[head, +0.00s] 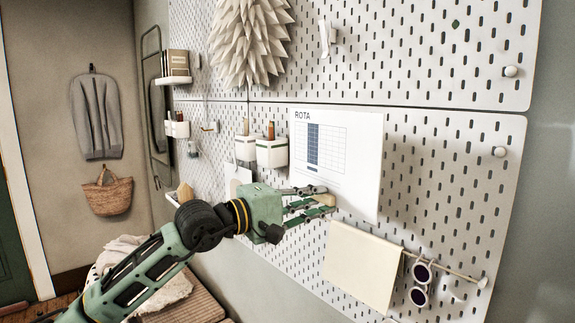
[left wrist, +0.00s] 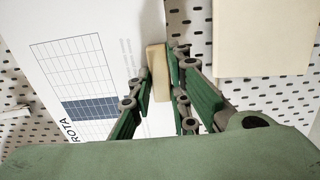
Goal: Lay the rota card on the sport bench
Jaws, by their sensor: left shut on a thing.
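The rota card (head: 335,160) is a white sheet with a printed blue and white grid, upright against the pegboard in the head view. It also fills the upper left of the left wrist view (left wrist: 85,60). A small pale wooden block (left wrist: 158,75) sits at the card's edge. My left gripper (head: 318,203) is shut on this block at the card's lower edge. A slatted wooden bench (head: 205,305) shows at the bottom left; I cannot tell whether it is the sport bench. My right gripper is not in view.
The white pegboard (head: 440,160) carries white cups (head: 272,153), a cream cloth (head: 362,266) and sunglasses (head: 420,283) close by the card. A pale crumpled cloth (head: 125,250) covers part of the bench. A grey sweater (head: 95,118) and a basket (head: 107,193) hang at the left.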

